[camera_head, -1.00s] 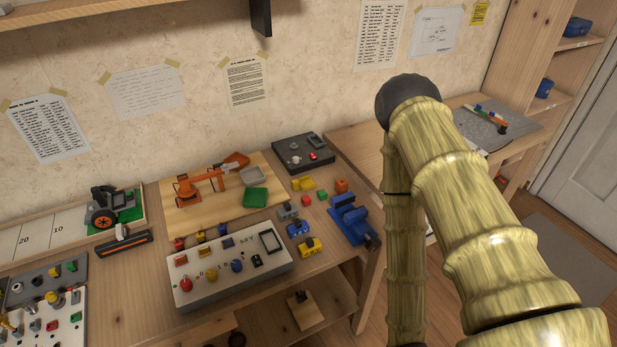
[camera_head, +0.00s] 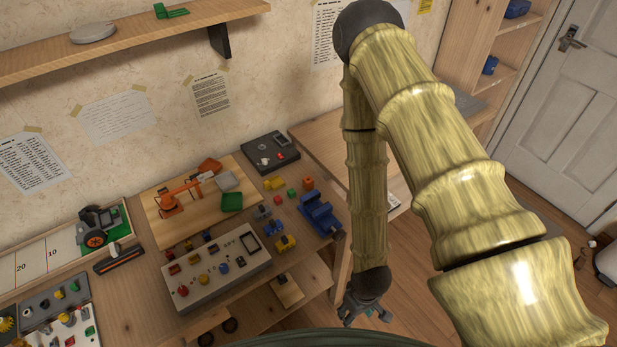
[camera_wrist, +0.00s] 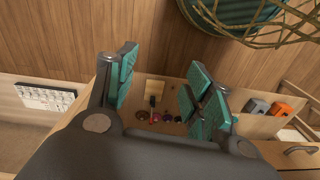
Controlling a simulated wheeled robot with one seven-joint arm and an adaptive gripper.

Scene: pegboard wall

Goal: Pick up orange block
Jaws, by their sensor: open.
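A small orange block (camera_head: 308,183) sits on the workbench near the back right, behind a blue vise-like object (camera_head: 318,214). A small green block (camera_head: 292,193) and a red one (camera_head: 278,199) lie to its left. My gripper (camera_head: 367,316) hangs below and to the right of the bench top, pointing down, well apart from the orange block. The wrist view shows its teal-padded fingers (camera_wrist: 165,92) spread with nothing between them. An orange object (camera_wrist: 281,109) shows at the right of that view; I cannot tell whether it is the block.
A control panel box (camera_head: 217,268) stands at the bench front. A wooden board (camera_head: 160,225) with an orange toy arm (camera_head: 178,197) lies behind it. A dark device (camera_head: 270,152) sits at the back. A wall shelf (camera_head: 120,40) hangs above.

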